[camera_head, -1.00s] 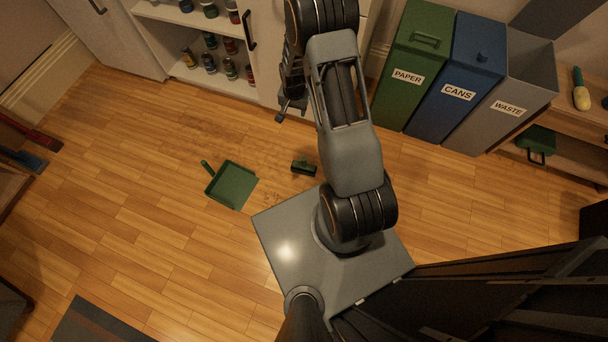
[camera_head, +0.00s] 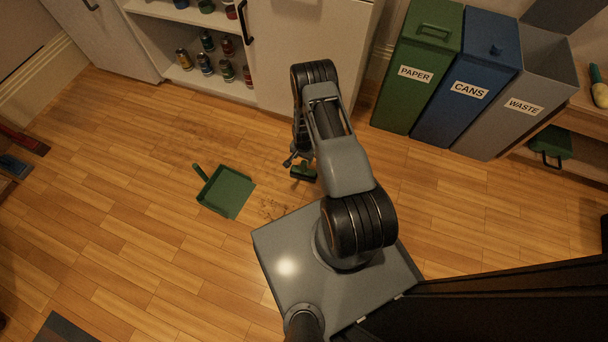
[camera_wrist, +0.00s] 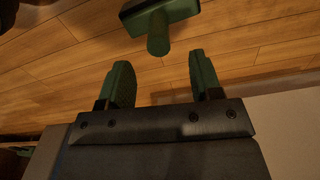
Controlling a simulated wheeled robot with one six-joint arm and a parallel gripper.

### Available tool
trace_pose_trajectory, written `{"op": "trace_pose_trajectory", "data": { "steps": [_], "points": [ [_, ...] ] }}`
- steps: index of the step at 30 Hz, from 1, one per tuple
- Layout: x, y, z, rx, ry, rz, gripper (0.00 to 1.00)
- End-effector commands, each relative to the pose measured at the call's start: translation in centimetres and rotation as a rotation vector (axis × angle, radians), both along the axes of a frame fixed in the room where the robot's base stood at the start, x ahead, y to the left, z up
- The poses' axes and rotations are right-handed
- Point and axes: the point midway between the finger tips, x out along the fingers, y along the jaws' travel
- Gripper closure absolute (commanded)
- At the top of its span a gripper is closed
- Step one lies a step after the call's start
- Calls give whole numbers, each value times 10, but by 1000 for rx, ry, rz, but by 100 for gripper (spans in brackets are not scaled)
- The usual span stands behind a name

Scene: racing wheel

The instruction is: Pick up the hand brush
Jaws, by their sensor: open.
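The hand brush (camera_head: 303,172) is small and green with a dark underside. It lies on the wooden floor, partly hidden by my arm in the head view. In the wrist view the brush (camera_wrist: 160,14) shows at the top, its short rounded handle (camera_wrist: 158,40) pointing toward my gripper. My gripper (camera_wrist: 161,78) is open, with two green-padded fingers apart and nothing between them. The handle end lies just beyond the fingertips, roughly in line with the gap. In the head view my gripper (camera_head: 298,158) is low beside the brush.
A green dustpan (camera_head: 228,192) lies on the floor to the left, with crumbs (camera_head: 270,207) near it. A white cabinet (camera_head: 300,60) with shelved cans stands behind. Paper (camera_head: 417,70), cans (camera_head: 470,85) and waste (camera_head: 520,100) bins stand at the right.

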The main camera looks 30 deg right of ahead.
Motion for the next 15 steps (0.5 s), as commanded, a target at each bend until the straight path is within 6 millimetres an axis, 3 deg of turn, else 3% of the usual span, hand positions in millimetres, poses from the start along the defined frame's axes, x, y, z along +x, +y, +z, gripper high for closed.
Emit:
{"op": "trace_pose_trajectory", "data": {
  "steps": [8,15],
  "points": [
    [0,0,-12,0,0,0,41],
    [-2,-2,-44,0,0,0,41]
  ]
}}
